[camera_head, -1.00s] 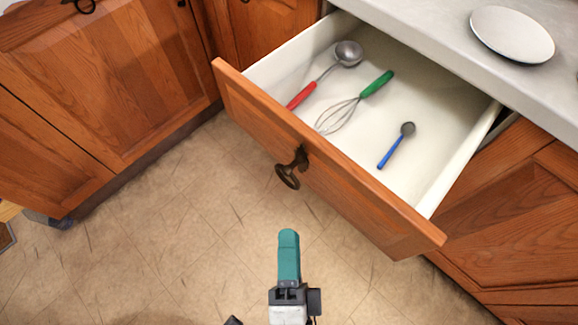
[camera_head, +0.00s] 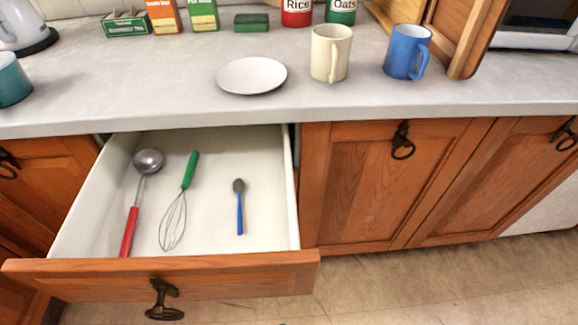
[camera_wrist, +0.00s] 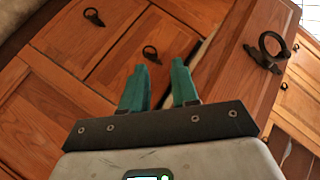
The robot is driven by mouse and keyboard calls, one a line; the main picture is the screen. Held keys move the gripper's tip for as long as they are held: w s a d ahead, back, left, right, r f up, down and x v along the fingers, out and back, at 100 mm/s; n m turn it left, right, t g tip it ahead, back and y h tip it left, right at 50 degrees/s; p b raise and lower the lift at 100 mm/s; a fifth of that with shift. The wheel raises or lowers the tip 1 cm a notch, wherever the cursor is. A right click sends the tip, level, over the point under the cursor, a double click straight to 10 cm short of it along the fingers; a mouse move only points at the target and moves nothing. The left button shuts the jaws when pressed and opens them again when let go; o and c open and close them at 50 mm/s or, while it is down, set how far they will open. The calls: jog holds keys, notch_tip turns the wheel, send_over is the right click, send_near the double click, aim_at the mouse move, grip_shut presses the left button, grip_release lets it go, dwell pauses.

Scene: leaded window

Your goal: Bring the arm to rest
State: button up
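My gripper (camera_wrist: 159,66) shows in the wrist view as two teal fingers standing apart, with nothing between them. Cabinet fronts lie beyond the fingertips, and a dark ring handle (camera_wrist: 266,50) is to their right. The rest of my arm is out of that view. The drawer holds a ladle with a red handle (camera_head: 131,230), a whisk with a green handle (camera_head: 190,171) and a small spoon with a blue handle (camera_head: 239,210).
The drawer juts out from under the grey counter (camera_head: 150,98). On the counter stand a white plate (camera_head: 252,75), a cream mug (camera_head: 330,53), a blue mug (camera_head: 407,51) and several packages at the back. Bare floor (camera_head: 450,285) lies right of the drawer.

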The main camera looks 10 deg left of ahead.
jog(key=w+d+f+g+h, duration=0.15)
jog(key=d+f+h, duration=0.35)
jog(key=d, duration=0.6)
jog(key=s+d+f+m+g+h, duration=0.1)
jog(key=s+d+g+h, duration=0.2)
jog(key=d, duration=0.7)
jog(key=s+d+f+m+g+h, duration=0.15)
jog(key=s+d+h, duration=0.3)
jog(key=d, duration=0.55)
notch_tip(320, 180, up, 16)
jog(key=w+p, duration=0.1)
jog(key=p, duration=1.5)
jog(key=shift+a+f, duration=0.15)
jog(key=shift+f, duration=0.1)
